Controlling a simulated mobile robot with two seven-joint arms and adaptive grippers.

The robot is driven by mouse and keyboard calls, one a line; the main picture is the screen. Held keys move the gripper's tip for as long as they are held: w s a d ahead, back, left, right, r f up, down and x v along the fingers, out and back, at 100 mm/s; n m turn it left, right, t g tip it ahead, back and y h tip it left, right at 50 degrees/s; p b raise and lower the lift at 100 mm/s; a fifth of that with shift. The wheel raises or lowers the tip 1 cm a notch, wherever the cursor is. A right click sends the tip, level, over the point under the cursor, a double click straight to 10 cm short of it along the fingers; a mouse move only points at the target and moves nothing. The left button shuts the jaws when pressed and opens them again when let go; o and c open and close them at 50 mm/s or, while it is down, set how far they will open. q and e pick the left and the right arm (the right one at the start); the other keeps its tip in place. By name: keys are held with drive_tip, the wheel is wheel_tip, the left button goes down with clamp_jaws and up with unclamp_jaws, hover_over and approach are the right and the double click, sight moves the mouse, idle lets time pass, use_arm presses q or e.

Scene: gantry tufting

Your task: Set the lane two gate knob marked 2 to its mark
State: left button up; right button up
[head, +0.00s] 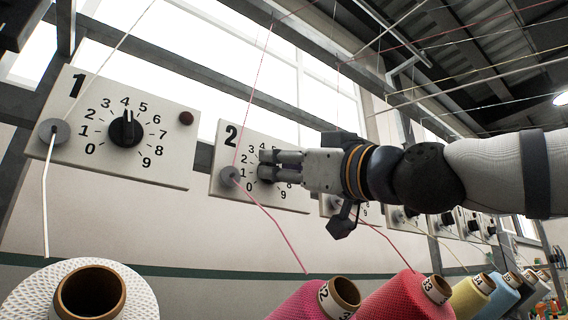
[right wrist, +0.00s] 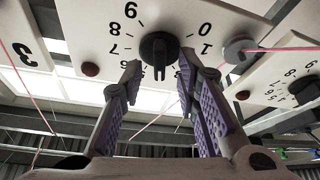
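The lane two panel (head: 230,193) is a cream plate marked 2, with a dial of numbers. Its black gate knob (head: 266,173) is partly covered by my right gripper (head: 276,164) in the head view. In the right wrist view the knob (right wrist: 160,50) shows upside down, its ridge pointing down toward the middle of the number arc, which the fingers partly hide. I cannot make out a target mark on the dial. My left gripper is not in view.
Panel 1 (head: 167,172) with its own knob (head: 126,130) is to the left. More panels recede to the right. Threads run from guides such as the grey disc (head: 229,176). Yarn cones (head: 395,299) stand below, and a white cone (head: 40,296) is at lower left.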

drive_tip(key=shift+c, duration=0.5)
clamp_jaws()
drive_tip(key=n+g+y, duration=0.1)
drive_tip(key=n, duration=0.2)
drive_tip(key=n+g+b, duration=0.1)
drive_tip(key=n+g, duration=0.1)
drive_tip(key=n, duration=0.2)
drive_tip(key=shift+w+d+f+n+g+y, duration=0.1)
drive_tip(key=shift+w+d+n+g+y, duration=0.05)
drive_tip(key=shift+n+g+y, duration=0.2)
drive_tip(key=shift+n+g, duration=0.35)
drive_tip(key=shift+n, duration=0.7)
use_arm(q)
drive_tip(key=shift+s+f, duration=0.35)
use_arm(e)
drive_tip(key=shift+r+n+g, duration=0.15)
drive_tip(key=shift+n+g, duration=0.35)
drive_tip(key=shift+n, duration=0.75)
drive_tip(key=shift+r+n+g, duration=0.1)
drive_tip(key=shift+n+g, duration=0.4)
drive_tip(key=shift+n, duration=0.75)
